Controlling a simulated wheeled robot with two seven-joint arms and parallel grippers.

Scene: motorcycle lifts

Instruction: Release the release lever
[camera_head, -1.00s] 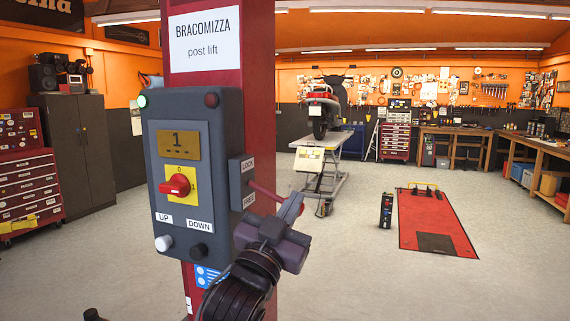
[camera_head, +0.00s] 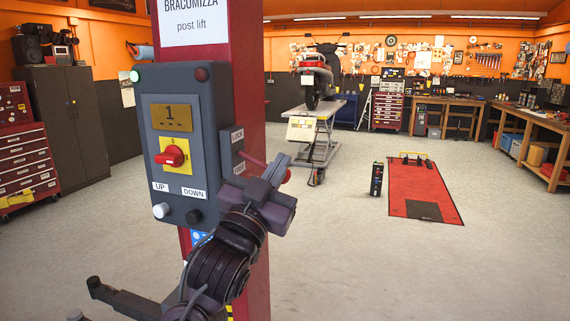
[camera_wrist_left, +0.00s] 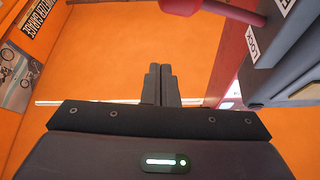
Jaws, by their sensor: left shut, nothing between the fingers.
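The grey control box (camera_head: 180,140) is on the red post. The red release lever (camera_head: 252,159) sticks out from its right side, by the LOCK label (camera_head: 237,136). Contact cannot be told. In the left wrist view, the shut fingers (camera_wrist_left: 161,84) are below and left of the lever (camera_wrist_left: 215,8), visibly apart in the picture. My right gripper is not in view.
The red post (camera_head: 250,70) stands close in front. Dark arm-like parts (camera_head: 125,298) show at the bottom left. A motorcycle (camera_head: 313,75) on a lift, a red floor plate (camera_head: 420,190) and workbenches are farther back.

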